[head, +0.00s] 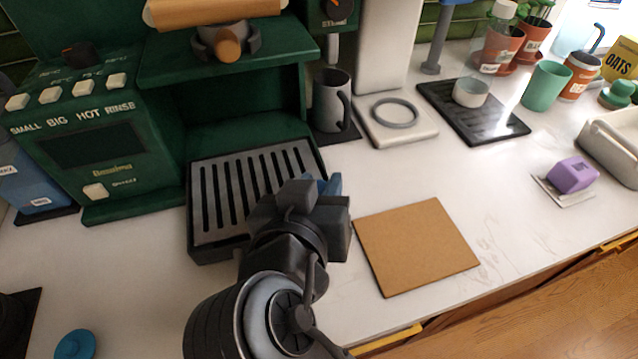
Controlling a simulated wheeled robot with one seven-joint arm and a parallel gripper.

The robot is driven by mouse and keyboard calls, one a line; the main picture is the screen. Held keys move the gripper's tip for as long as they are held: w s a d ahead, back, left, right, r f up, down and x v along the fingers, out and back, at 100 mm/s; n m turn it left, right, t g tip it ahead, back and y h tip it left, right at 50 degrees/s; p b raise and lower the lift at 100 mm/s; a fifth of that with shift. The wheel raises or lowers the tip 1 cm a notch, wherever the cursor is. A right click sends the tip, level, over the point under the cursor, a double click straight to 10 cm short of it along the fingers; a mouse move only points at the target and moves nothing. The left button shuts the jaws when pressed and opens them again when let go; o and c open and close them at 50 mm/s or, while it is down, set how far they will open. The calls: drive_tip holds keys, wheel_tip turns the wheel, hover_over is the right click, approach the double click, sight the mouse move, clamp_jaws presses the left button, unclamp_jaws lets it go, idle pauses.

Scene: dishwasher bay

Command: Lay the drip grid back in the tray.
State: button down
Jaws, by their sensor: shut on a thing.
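The grey slotted drip grid (250,185) lies over the dark drip tray (210,253) at the foot of the green coffee machine. The tray's front wall and left edge show below the grid. I cannot tell whether the grid is fully seated or held slightly above the rim. My gripper (312,187) is at the grid's right front side, shut on the drip grid. My wrist hides that corner of grid and tray, and the grasp itself. A small blue patch (331,184) shows beside the fingers; I cannot tell what it belongs to.
A cork board (415,245) lies right of my arm. A grey mug (332,100) and a scale with a ring (394,112) stand behind. A blue disc (75,344) lies front left.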

drive_tip(key=shift+f, duration=0.15)
drive_tip(key=c, duration=0.8)
unclamp_jaws()
drive_tip(key=shift+b+v, duration=0.4)
drive_tip(key=shift+v, duration=3.5)
drive_tip(key=shift+s+a, duration=0.1)
